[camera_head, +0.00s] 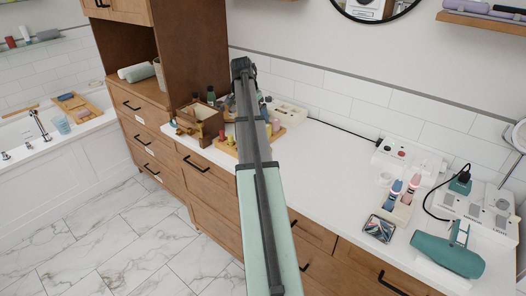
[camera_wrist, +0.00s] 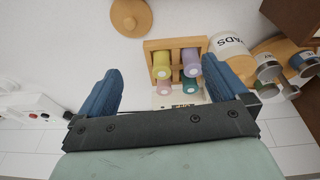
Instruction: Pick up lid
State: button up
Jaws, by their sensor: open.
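A round, light-wood lid (camera_wrist: 131,16) with a small knob lies on the white counter near the top edge of the wrist view. I cannot make it out in the head view, where my arm covers part of the counter. My gripper (camera_wrist: 160,86) is open, its two blue fingers spread wide with nothing held between them. The lid lies apart from the fingers, beyond their tips in the wrist view. A white jar lettered "PADS" (camera_wrist: 232,50) stands right of the fingers; whether its top is open is hard to tell.
A wooden rack (camera_wrist: 157,45) with several coloured rolls shows between the fingers. Metal-topped jars (camera_wrist: 268,68) stand at right on a wooden tray. In the head view, a wooden box (camera_head: 198,122) stands left of my arm, and a teal hair dryer (camera_head: 447,254) lies at right. The mid-right counter (camera_head: 325,165) is clear.

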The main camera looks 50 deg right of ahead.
jog(key=s+m+y, duration=0.1)
jog(key=s+y, duration=0.2)
jog(key=s, duration=0.3)
jog(key=f, duration=0.6)
jog(key=shift+w+a+f, duration=0.1)
jog(key=shift+w+f, duration=0.15)
jog(key=shift+f, duration=0.15)
jog(key=shift+w+f, duration=0.15)
jog(key=shift+f, duration=1.35)
jog(key=shift+w+f, duration=0.1)
jog(key=shift+f, duration=1.4)
jog(key=shift+c, duration=0.2)
jog(key=c, duration=0.9)
